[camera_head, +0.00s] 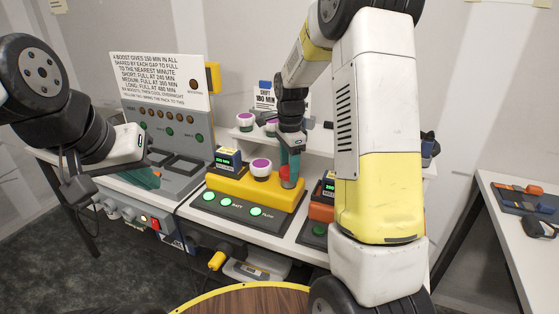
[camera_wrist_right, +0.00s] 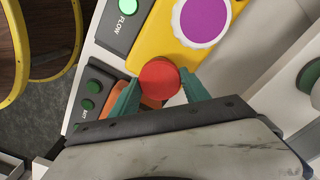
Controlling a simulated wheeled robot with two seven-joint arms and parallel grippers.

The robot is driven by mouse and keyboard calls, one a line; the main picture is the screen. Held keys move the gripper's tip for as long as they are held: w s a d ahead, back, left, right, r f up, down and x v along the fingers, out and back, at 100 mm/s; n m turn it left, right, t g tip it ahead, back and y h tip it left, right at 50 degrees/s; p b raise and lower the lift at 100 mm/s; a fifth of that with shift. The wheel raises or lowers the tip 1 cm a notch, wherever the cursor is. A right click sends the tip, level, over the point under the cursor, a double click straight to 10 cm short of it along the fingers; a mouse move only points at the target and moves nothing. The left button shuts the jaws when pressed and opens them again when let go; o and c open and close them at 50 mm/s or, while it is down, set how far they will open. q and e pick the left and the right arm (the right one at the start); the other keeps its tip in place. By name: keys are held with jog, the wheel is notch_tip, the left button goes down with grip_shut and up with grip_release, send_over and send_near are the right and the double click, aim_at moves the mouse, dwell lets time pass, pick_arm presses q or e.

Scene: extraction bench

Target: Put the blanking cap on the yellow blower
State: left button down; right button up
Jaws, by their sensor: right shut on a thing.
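The yellow blower (camera_head: 240,192) sits on a grey base on the bench, with a white, purple-topped round piece (camera_head: 261,167) on its middle; the blower also shows in the right wrist view (camera_wrist_right: 158,38). A red round cap (camera_head: 287,177), which looks like the blanking cap, is at the blower's right end. My right gripper (camera_head: 290,160) reaches down from above and is shut on the red cap; in the right wrist view the cap (camera_wrist_right: 159,78) is between the teal fingertips. Whether it touches the blower is unclear. My left gripper (camera_head: 146,178) is at the left, over the grey machine's front; its opening is unclear.
A grey panel machine (camera_head: 170,128) with a printed sign stands at the left. An orange unit (camera_head: 321,213) stands right of the blower, partly behind my right arm. Another white, purple-topped piece (camera_head: 245,120) is on the shelf behind. A round wooden table (camera_head: 255,302) is in front.

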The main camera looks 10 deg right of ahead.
jog(key=o, duration=1.4)
jog(key=shift+f, duration=0.1)
jog(key=shift+c, duration=0.2)
notch_tip(320, 180, up, 12)
jog(key=s+a+r+n+t+y, duration=0.1)
jog(key=s+r+n+t, duration=0.1)
jog(key=s+n, duration=0.6)
jog(key=s+a+r+n+t+y, duration=0.1)
jog(key=s+r+n+t, duration=0.2)
jog(key=s+n, duration=0.5)
jog(key=s+t, duration=0.1)
jog(key=s, duration=0.7)
jog(key=shift+s+a, duration=0.15)
jog(key=shift+r, duration=0.1)
